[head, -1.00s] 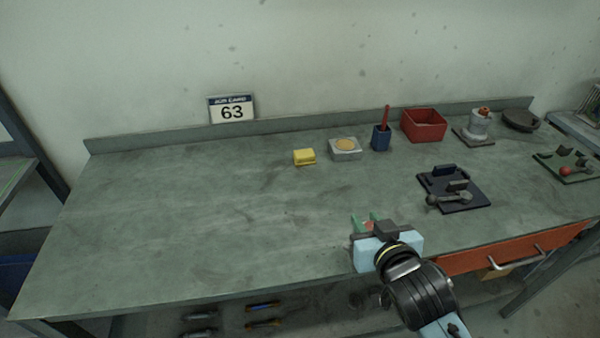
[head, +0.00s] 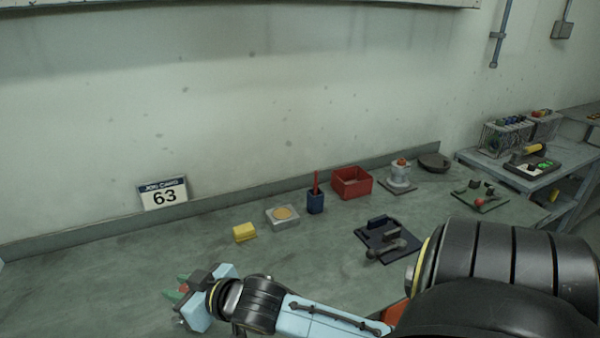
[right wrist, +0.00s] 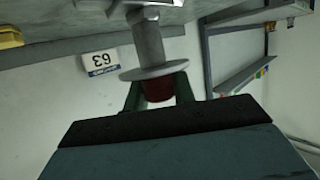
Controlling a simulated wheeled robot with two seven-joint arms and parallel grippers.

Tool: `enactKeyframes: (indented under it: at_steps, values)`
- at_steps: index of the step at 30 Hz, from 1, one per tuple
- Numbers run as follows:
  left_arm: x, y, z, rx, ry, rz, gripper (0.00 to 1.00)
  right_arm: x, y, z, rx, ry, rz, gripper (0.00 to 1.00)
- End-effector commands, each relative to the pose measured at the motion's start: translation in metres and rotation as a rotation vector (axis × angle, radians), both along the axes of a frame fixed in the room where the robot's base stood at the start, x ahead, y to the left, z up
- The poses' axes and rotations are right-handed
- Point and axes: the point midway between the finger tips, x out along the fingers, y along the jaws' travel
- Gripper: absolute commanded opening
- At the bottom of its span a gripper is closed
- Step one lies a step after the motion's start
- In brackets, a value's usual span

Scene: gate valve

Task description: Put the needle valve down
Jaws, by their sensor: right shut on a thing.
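My right gripper (head: 178,292) is at the lower left of the head view, over the front part of the bench. In the right wrist view its two green fingers (right wrist: 157,88) are shut on the red knob of the needle valve (right wrist: 149,42). The valve shows a grey disc beside the knob and a grey stem running towards the bench top. I cannot tell whether the valve touches the bench. My left gripper is not in view.
The bench top (head: 110,265) is clear around my gripper. Behind it are a yellow block (head: 244,232), a grey dish (head: 283,217), a blue cup (head: 315,203) and a red bin (head: 352,183). A dark fixture plate (head: 388,240) lies to the right. A "63" sign stands at the back.

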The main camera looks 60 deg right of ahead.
Motion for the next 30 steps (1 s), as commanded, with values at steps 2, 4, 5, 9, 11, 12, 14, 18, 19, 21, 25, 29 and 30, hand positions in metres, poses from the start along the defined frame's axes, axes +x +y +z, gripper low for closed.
enactKeyframes:
  at_steps: [2, 4, 5, 9, 11, 12, 14, 18, 19, 21, 25, 29, 30]
  values:
    - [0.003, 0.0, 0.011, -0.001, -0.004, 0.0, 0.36, 0.012, -0.016, 0.02, -0.012, -0.006, 0.034, 0.0]
    - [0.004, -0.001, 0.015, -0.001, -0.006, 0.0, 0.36, 0.02, -0.028, 0.03, -0.01, -0.002, 0.055, 0.0]
    - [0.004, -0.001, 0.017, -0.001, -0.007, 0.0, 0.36, 0.023, -0.032, 0.035, -0.009, -0.002, 0.062, 0.0]
    - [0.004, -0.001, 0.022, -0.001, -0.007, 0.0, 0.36, 0.032, -0.048, 0.05, -0.004, 0.004, 0.08, 0.0]
    - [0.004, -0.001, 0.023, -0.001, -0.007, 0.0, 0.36, 0.033, -0.052, 0.054, -0.002, 0.005, 0.084, 0.0]
    - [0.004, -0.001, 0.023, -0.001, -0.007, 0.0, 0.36, 0.034, -0.053, 0.056, 0.0, 0.005, 0.086, 0.0]
    - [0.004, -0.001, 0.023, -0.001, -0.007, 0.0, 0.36, 0.035, -0.055, 0.057, 0.002, 0.006, 0.087, 0.0]
    - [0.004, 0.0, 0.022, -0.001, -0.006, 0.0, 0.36, 0.035, -0.055, 0.049, 0.005, 0.009, 0.086, 0.0]
    - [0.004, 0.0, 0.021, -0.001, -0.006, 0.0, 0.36, 0.035, -0.055, 0.044, 0.004, 0.011, 0.085, 0.0]
    - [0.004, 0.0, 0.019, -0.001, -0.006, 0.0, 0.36, 0.034, -0.055, 0.03, 0.004, 0.012, 0.085, 0.0]
    - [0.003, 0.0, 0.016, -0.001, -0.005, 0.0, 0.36, 0.035, -0.055, 0.007, 0.004, 0.01, 0.084, 0.0]
    - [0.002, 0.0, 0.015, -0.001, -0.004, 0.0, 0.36, 0.035, -0.055, -0.006, 0.003, 0.009, 0.086, 0.0]
    - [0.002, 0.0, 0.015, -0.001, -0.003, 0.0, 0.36, 0.035, -0.055, -0.008, 0.003, 0.008, 0.086, 0.0]
